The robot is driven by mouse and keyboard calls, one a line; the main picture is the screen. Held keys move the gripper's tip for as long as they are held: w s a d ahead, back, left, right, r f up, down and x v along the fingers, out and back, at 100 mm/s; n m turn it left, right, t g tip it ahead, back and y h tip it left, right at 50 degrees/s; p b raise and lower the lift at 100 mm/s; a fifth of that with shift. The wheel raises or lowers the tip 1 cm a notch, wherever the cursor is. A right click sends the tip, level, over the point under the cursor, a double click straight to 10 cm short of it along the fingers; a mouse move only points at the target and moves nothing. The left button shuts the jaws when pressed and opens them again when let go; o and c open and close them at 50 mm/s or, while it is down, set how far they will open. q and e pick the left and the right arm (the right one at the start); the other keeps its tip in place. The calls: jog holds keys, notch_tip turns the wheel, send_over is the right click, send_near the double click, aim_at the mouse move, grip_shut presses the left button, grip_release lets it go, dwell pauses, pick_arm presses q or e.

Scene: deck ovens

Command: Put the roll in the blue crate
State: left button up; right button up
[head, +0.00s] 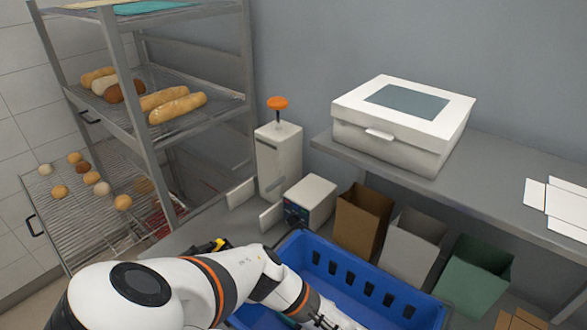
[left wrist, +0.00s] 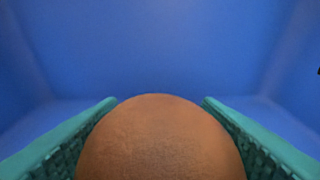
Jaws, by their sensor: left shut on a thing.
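My left gripper (left wrist: 160,112) is shut on a brown round roll (left wrist: 160,145), with a teal finger pad on each side of it. Blue walls and floor of the blue crate (left wrist: 160,45) fill the view behind the roll. In the head view the blue crate (head: 345,267) stands at the bottom centre, and my left arm reaches over its near left side with the wrist inside its outline. The held roll is hidden in the head view. Whether it touches the crate floor, I cannot tell. My right gripper is not in view.
A wire rack (head: 130,105) at left holds loaves and several small rolls. A white press with an orange knob (head: 277,150) and a small box (head: 311,199) stand behind the crate. Brown, grey and green bins (head: 410,240) stand at its right, below a shelf with a white box (head: 400,120).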

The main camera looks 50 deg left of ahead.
pick_arm(q)
jog(key=shift+w+f, duration=0.1)
jog(key=o, duration=1)
jog(key=shift+c, duration=0.2)
jog(key=p+v, duration=0.1)
jog(key=v, duration=0.6)
jog(key=shift+d, duration=0.2)
